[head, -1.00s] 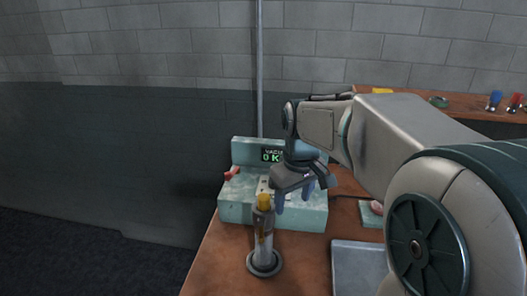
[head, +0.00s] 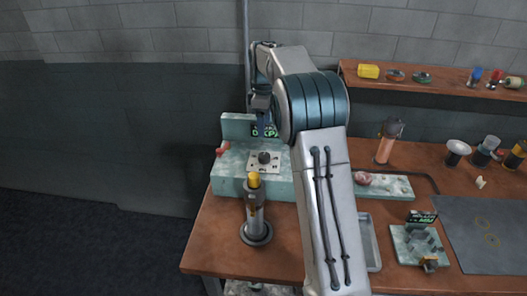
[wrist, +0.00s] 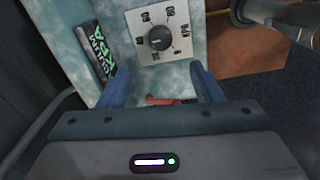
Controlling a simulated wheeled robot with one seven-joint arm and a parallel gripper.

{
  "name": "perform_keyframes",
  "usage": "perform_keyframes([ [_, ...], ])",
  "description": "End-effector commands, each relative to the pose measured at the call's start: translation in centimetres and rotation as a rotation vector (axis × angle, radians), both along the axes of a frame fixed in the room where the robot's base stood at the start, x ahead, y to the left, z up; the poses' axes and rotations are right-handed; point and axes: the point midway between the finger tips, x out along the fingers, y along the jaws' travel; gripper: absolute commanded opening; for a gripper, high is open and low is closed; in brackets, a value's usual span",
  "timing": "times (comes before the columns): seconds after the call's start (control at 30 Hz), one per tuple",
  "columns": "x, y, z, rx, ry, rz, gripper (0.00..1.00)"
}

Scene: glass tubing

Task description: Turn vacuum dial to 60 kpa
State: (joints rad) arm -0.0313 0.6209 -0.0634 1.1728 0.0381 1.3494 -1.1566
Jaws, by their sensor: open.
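The vacuum dial is a dark round knob (head: 264,157) on a white marked plate, on top of the teal vacuum unit (head: 228,183).
A metal post with a yellow top (head: 254,210) stands in front of the unit. A red fitting (head: 221,148) is at the unit's left. A grey tray (head: 371,243) and a small teal gauge device (head: 416,243) lie to the right. A shelf (head: 440,86) runs along the wall.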

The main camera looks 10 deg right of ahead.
Motion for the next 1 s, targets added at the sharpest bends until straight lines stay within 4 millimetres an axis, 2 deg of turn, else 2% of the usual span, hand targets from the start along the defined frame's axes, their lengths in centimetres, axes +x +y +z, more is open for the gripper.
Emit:
perform_keyframes([
  [0.3,-0.2,0.0,-6.7,-0.001,0.006,-0.001,0.59],
  [0.5,-0.1,0.0,-10.1,0.0,0.003,-0.002,0.59],
  [0.7,-0.1,0.0,-11.8,-0.001,0.0,-0.002,0.59],
  [1.0,-0.1,0.0,-12.1,0.0,-0.001,-0.002,0.59],
])
